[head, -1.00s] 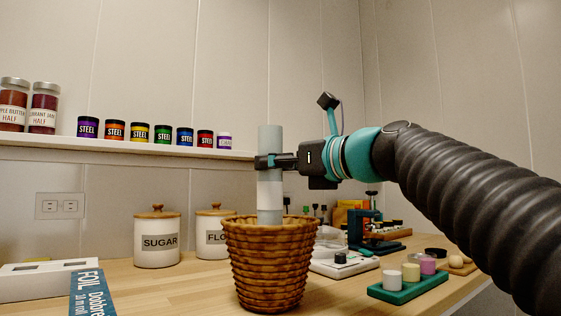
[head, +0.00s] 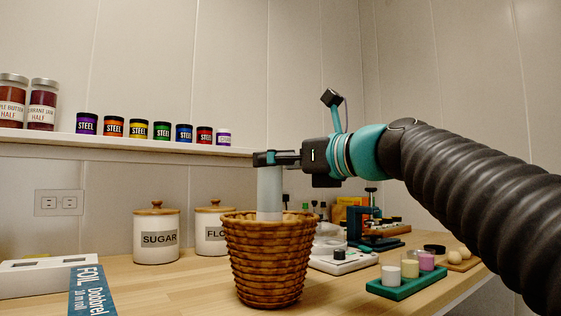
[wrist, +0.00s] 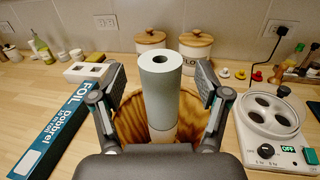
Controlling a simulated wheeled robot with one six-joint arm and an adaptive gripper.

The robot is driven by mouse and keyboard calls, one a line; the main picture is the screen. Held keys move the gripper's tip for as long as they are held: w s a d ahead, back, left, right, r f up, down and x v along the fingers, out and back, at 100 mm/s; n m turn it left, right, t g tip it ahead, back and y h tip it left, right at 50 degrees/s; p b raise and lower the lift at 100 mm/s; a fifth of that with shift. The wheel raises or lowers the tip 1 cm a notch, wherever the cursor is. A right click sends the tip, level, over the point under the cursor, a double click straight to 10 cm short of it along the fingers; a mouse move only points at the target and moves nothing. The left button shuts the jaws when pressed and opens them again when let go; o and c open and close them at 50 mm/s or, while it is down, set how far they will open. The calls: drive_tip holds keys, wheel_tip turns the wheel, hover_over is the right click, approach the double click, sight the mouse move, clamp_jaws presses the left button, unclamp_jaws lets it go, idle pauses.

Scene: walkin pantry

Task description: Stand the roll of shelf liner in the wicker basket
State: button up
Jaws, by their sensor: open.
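The roll of shelf liner (head: 270,192) is a pale grey-green cylinder with a hollow core. It stands upright, its lower part hidden inside the wicker basket (head: 266,262). The brown woven basket stands on the wooden counter. My gripper (head: 276,158) is level with the roll's top end in the head view. In the wrist view my gripper (wrist: 160,88) is open, with one finger on each side of the roll (wrist: 162,95) and a gap to both. The basket's rim (wrist: 128,128) shows around the roll there.
A foil box (head: 90,290) lies left of the basket. Sugar (head: 157,240) and flour (head: 210,238) canisters stand behind. A shelf with jars (head: 140,144) runs along the wall.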

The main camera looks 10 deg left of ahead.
drive_tip(key=v, duration=1.1)
drive_tip(key=shift+s+d+r, duration=0.1)
drive_tip(key=shift+s+d, duration=0.05)
idle(0.6)
